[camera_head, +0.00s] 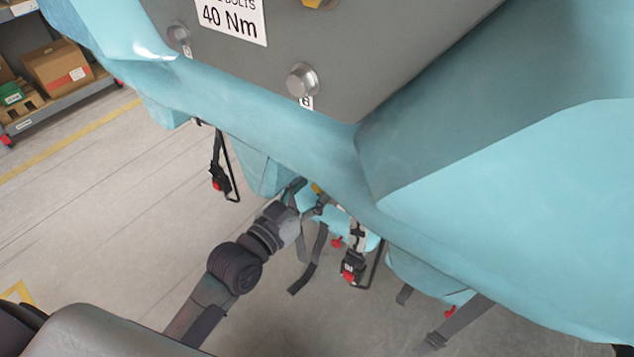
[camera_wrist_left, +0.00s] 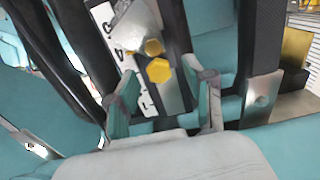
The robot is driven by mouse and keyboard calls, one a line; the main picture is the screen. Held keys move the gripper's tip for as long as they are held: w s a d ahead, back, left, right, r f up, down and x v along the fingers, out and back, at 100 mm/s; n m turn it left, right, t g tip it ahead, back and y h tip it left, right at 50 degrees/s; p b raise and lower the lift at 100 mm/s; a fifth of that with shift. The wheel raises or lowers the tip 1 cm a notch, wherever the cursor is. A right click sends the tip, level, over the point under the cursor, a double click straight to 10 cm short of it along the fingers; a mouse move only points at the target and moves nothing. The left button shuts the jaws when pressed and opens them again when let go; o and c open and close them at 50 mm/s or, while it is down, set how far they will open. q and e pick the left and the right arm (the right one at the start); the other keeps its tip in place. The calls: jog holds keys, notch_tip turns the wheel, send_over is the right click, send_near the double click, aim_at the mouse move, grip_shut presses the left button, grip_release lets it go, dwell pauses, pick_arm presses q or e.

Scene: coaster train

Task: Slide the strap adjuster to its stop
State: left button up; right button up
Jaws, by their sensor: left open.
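In the left wrist view a metal bracket (camera_wrist_left: 135,28) with two yellow hexagonal knobs (camera_wrist_left: 158,71) sits over a dark strap and a white plate with black figures (camera_wrist_left: 104,20). It looks like the strap adjuster, though I cannot tell where its stop is. My left gripper (camera_wrist_left: 163,92) is open. Its two fingers stand apart on either side of the plate and strap, just below the knobs in the picture. In the head view my left gripper (camera_head: 303,197) is under the teal car body, with a small yellow spot beside it; the adjuster is mostly hidden there.
The teal car body (camera_head: 330,160) overhangs my left arm closely. Black straps and a red-buttoned buckle (camera_head: 351,268) hang right of the gripper; another buckle (camera_head: 219,181) hangs left. A shelf with boxes (camera_head: 58,65) stands far left. The floor at left is clear.

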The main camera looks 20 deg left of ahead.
pick_arm(q)
jog(key=shift+x, duration=1.05)
grip_shut()
